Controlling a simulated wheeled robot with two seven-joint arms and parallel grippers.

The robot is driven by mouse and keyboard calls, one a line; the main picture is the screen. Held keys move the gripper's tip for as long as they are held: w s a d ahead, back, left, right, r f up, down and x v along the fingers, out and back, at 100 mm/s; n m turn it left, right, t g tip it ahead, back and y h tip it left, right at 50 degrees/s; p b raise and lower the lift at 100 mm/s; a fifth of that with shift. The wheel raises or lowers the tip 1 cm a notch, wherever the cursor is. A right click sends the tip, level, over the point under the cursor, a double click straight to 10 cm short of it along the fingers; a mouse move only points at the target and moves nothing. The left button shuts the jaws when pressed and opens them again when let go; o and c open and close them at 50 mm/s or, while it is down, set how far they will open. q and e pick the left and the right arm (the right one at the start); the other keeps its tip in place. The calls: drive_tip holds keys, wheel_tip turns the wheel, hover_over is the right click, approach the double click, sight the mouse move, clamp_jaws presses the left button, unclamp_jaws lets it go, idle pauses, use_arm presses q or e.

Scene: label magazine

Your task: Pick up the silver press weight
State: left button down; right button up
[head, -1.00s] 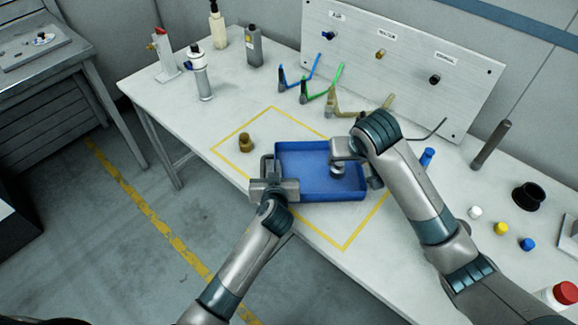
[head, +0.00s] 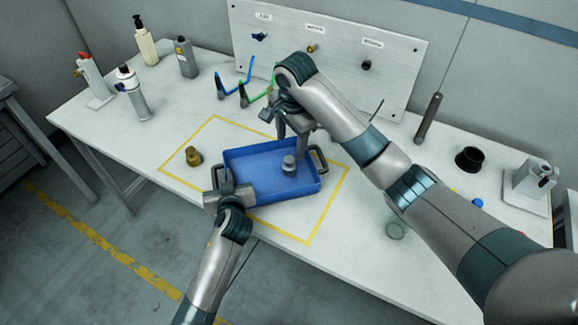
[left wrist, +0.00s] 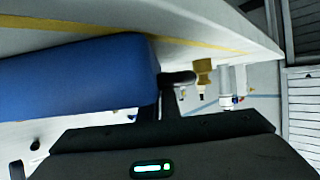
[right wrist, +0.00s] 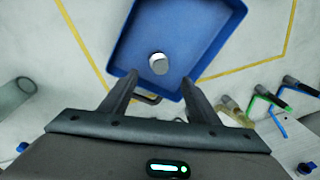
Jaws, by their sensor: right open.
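The silver press weight (head: 289,164) stands in the right part of the blue tray (head: 255,186). It also shows in the right wrist view (right wrist: 159,63), ahead of my right fingers. My right gripper (head: 290,140) is open and empty, just above and behind the weight; the fingertips (right wrist: 159,88) look apart from it. My left gripper (head: 226,182) is at the tray's left end. In the left wrist view its fingers (left wrist: 160,103) are close together at the tray's dark handle (left wrist: 178,77) and look shut on it.
A brass weight (head: 193,156) stands left of the tray, inside the yellow outline (head: 175,177). Bottles (head: 145,42) and a dispenser (head: 132,95) stand at the back left. Blue and green hooks (head: 244,95) stand before the labelled panel (head: 405,70). My right arm covers some of the right side.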

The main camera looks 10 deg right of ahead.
sight(289, 159)
drive_tip(key=m, duration=0.2)
drive_tip(key=r+m+g, duration=0.1)
drive_tip(key=m, duration=0.1)
drive_tip(key=w+r+m, duration=0.1)
drive_tip(key=m, duration=0.1)
drive_tip(key=shift+w+r+g, duration=0.1)
drive_tip(key=shift+g, duration=0.2)
drive_tip(key=shift+f, duration=3.45)
drive_tip(key=shift+w+a+f, duration=0.1)
drive_tip(key=shift+w+f, duration=0.05)
drive_tip(key=shift+f, duration=2.45)
drive_tip(key=c, duration=1.4)
drive_tip(key=shift+r, duration=0.1)
